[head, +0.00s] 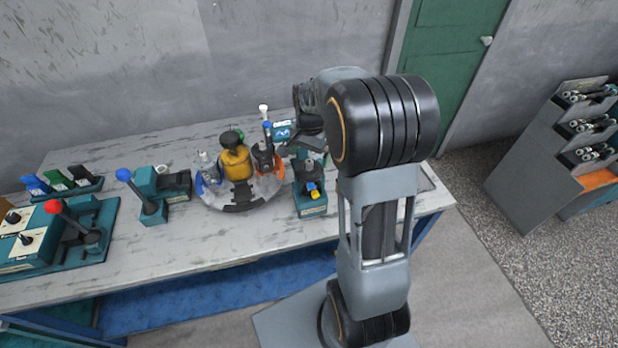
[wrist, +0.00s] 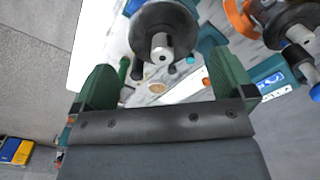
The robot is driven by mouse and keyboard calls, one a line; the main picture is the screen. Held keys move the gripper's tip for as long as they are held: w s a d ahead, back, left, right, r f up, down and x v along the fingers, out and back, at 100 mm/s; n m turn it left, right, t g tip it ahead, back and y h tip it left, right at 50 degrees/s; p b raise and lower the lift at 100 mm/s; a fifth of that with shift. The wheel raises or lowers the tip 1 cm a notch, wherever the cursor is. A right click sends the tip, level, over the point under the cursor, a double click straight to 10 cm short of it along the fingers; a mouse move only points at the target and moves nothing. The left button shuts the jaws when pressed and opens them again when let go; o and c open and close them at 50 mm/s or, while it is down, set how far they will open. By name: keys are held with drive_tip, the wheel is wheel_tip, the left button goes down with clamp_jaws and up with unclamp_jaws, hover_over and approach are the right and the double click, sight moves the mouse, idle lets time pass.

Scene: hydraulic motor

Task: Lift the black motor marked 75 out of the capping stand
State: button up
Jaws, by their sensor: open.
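The black motor (wrist: 165,32), round with a silver shaft, shows at the top centre of the wrist view, with teal parts around it. In the head view a dark motor (head: 309,167) sits in the teal stand (head: 310,206), which I take as the capping stand. I cannot read any 75 mark. My gripper (wrist: 163,82) has its two green fingers spread apart, with nothing between them at the tips. The motor lies ahead of the fingers, apart from them. In the head view my gripper (head: 302,145) is above and behind the stand, partly hidden by my arm.
Left of the stand is a round turntable (head: 240,207) with a yellow motor (head: 235,160) and a dark motor in an orange holder (head: 264,160). A blue-knobbed lever press (head: 150,205) and a red-knobbed lever station (head: 80,240) stand further left. The front table strip is clear.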

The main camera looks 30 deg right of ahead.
sight(309, 161)
drive_tip(key=shift+w+f+p, duration=0.1)
drive_tip(key=shift+f+p, duration=0.65)
drive_tip(key=shift+f, duration=2.2)
drive_tip(key=shift+c, duration=0.2)
drive_tip(key=shift+r, duration=0.1)
drive_tip(key=c, duration=1.5)
drive_tip(key=shift+w+r, duration=0.1)
drive_tip(key=shift+c, duration=0.2)
